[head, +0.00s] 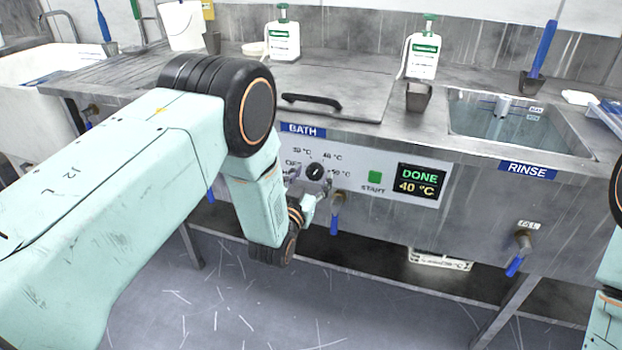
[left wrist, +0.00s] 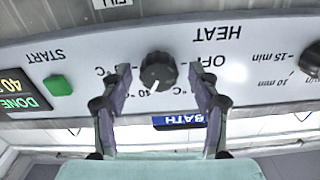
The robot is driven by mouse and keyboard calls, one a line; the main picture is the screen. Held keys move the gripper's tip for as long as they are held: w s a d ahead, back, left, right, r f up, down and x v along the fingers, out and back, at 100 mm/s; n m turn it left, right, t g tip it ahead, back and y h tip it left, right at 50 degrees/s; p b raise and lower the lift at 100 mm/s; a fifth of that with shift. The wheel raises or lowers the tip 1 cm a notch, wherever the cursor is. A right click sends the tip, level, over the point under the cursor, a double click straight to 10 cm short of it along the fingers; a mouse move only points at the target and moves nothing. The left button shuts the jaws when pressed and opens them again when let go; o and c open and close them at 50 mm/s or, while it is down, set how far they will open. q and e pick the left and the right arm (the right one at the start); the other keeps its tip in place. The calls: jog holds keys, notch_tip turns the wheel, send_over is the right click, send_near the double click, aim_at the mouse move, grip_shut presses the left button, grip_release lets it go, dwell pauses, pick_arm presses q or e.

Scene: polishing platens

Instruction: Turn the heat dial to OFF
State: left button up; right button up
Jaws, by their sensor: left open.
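The heat dial (left wrist: 158,72) is a round black knob on the white BATH panel. It also shows in the head view (head: 315,171), partly behind my gripper. The left wrist view is upside down. The dial's pale mark points down-left there, toward the 40 °C label. The OFF label (left wrist: 207,61) is to the right of the dial in that view. My left gripper (left wrist: 160,80) is open, with one finger on each side of the dial and gaps between. In the head view it (head: 313,190) is at the panel. My right gripper is out of view.
A green START button (head: 375,177) and a display (head: 420,182) reading DONE 40 °C are right of the dial. A tap with a blue lever (head: 335,222) hangs just below. Another black dial (left wrist: 311,58) is at the wrist view's right edge. A bath lid handle (head: 311,102) is above.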

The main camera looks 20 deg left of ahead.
pick_arm(q)
jog(key=shift+w+d, duration=0.1)
jog(key=shift+c, duration=0.7)
jog(key=c, duration=1)
